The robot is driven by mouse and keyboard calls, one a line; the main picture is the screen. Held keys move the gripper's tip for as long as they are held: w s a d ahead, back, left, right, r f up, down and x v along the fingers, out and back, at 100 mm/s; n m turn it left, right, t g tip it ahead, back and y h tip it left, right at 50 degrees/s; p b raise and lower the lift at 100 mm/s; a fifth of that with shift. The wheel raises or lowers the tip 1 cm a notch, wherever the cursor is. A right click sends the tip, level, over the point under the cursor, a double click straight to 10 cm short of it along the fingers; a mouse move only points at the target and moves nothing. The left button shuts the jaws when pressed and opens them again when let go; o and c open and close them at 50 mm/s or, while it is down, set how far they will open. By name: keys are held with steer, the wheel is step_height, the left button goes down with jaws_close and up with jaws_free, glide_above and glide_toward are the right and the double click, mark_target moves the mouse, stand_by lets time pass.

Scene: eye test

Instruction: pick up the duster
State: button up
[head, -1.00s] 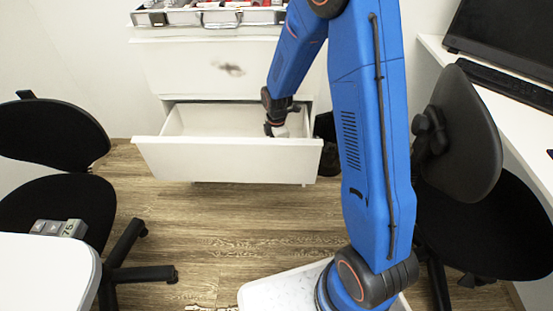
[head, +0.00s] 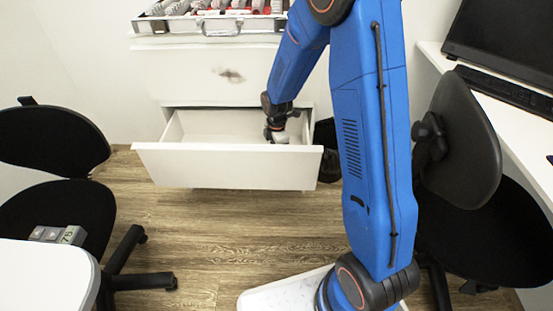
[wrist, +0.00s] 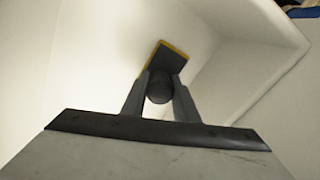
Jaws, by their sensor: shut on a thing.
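The duster (wrist: 167,60), a dark block with a yellow edge, shows in the wrist view at and just beyond my fingertips. My gripper (wrist: 161,82) is shut on it, with one finger at each side. A dark round part sits between the fingers; I cannot tell whether it belongs to the duster. In the head view my gripper (head: 275,134) reaches down into the right part of the open drawer (head: 228,167). The duster cannot be made out clearly there. Whether it touches the drawer floor is unclear.
Pale drawer walls (wrist: 262,75) stand close on the right in the wrist view. An open case (head: 215,25) with several items sits on top of the cabinet. Black chairs stand left (head: 50,140) and right (head: 470,140). The wooden floor (head: 215,225) before the drawer is clear.

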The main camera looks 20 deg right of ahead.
step_height(320, 180, up, 16)
steer(key=shift+r, duration=0.2)
